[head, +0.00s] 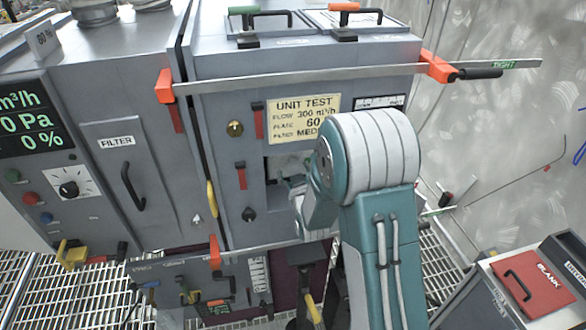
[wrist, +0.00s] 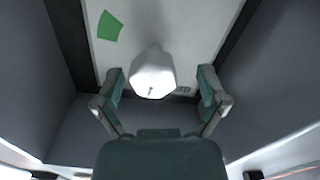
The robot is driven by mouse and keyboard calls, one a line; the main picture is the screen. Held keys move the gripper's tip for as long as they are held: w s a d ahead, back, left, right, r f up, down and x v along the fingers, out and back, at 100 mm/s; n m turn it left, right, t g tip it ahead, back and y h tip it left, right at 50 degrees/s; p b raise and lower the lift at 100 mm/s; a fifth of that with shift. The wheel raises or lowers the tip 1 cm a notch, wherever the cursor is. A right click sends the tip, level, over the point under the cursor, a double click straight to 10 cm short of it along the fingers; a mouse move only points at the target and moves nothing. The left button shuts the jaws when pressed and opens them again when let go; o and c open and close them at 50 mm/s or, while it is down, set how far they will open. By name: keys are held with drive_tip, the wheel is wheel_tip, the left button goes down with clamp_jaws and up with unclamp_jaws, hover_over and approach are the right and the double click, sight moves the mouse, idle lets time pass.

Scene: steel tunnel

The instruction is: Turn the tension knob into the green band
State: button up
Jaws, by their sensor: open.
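The tension knob (wrist: 152,75) is a pale, faceted knob on a white plate (wrist: 205,30) in the wrist view. A green band (wrist: 110,26) is a small patch on that plate, up and left of the knob and apart from it. A small dark mark shows on the knob's near end. My gripper (wrist: 160,80) is open, with one finger on each side of the knob and a visible gap on both sides. In the head view my gripper (head: 297,190) reaches into a recess in the grey cabinet, and my arm hides most of it; the knob is not clear there.
Dark grey recess walls (wrist: 30,80) stand close on both sides in the wrist view. In the head view, a metal bar (head: 300,77) with orange ends crosses the cabinet above my arm. A yellow unit test label (head: 303,118) is above the recess. A red blank panel (head: 530,283) lies at lower right.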

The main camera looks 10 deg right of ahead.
drive_tip(key=shift+w+d, duration=0.25)
drive_tip(key=shift+d, duration=0.1)
drive_tip(key=shift+a, duration=0.15)
drive_tip(key=c, duration=1.2)
drive_tip(key=shift+o, duration=0.2)
drive_tip(key=shift+n, duration=0.4)
drive_tip(key=n, duration=1)
drive_tip(key=shift+n, duration=2)
drive_tip(key=shift+f, duration=0.1)
